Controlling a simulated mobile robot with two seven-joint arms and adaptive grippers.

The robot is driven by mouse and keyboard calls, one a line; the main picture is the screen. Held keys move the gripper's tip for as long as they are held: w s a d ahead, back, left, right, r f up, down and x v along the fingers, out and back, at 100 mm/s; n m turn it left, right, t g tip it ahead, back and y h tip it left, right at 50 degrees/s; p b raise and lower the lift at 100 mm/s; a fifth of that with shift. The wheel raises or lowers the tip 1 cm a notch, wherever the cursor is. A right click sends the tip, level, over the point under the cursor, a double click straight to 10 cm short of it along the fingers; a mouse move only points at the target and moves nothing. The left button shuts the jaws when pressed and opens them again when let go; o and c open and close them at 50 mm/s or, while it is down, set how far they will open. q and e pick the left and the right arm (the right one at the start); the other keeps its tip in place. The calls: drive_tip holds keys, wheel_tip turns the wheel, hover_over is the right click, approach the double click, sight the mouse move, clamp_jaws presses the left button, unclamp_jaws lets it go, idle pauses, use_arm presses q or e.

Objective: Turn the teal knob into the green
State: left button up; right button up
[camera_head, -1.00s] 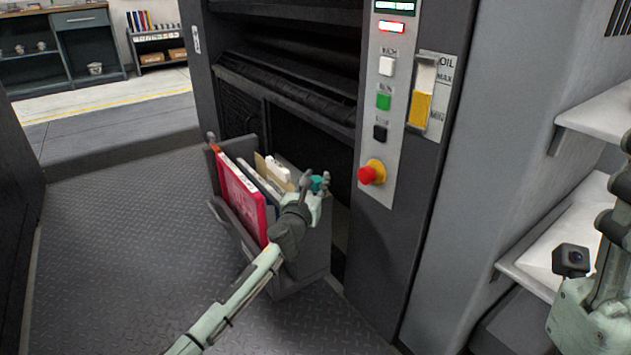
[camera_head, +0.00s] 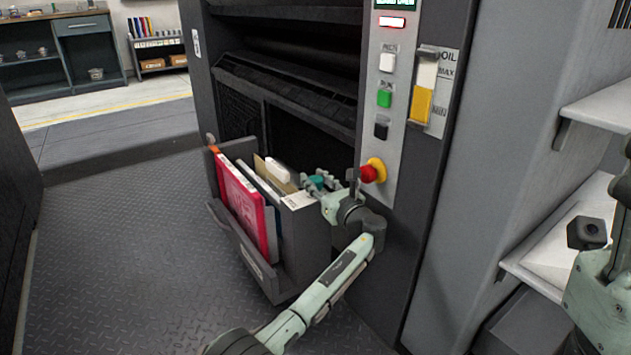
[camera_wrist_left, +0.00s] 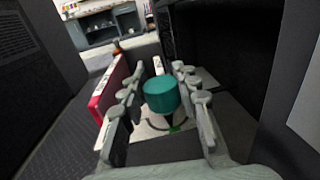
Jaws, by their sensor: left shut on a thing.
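The teal knob (camera_head: 316,182) stands at the near right of the open grey drawer unit, beside a white label plate (camera_head: 298,200). In the left wrist view the round teal knob (camera_wrist_left: 161,95) sits between the fingers of my left gripper (camera_wrist_left: 163,88), which is shut on it. A small green mark (camera_wrist_left: 175,128) shows on the pale plate below the knob; most of the dial and any pointer are hidden. In the head view my left gripper (camera_head: 318,184) reaches the knob from the right. Only my right wrist shows at the right edge; its fingers are out of view.
The tilted-out bin (camera_head: 305,245) holds a red folder (camera_head: 240,205) and papers. Just right of my left wrist is a panel with a red emergency button (camera_head: 369,173), a green button (camera_head: 384,97) and an oil gauge (camera_head: 424,90). Shelves (camera_head: 602,110) stand at the right.

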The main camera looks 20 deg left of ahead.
use_arm(q)
drive_tip(key=shift+n+g+y, duration=0.5)
drive_tip(key=shift+g, duration=0.1)
drive_tip(key=o, duration=1.2)
drive_tip(key=v, duration=1.2)
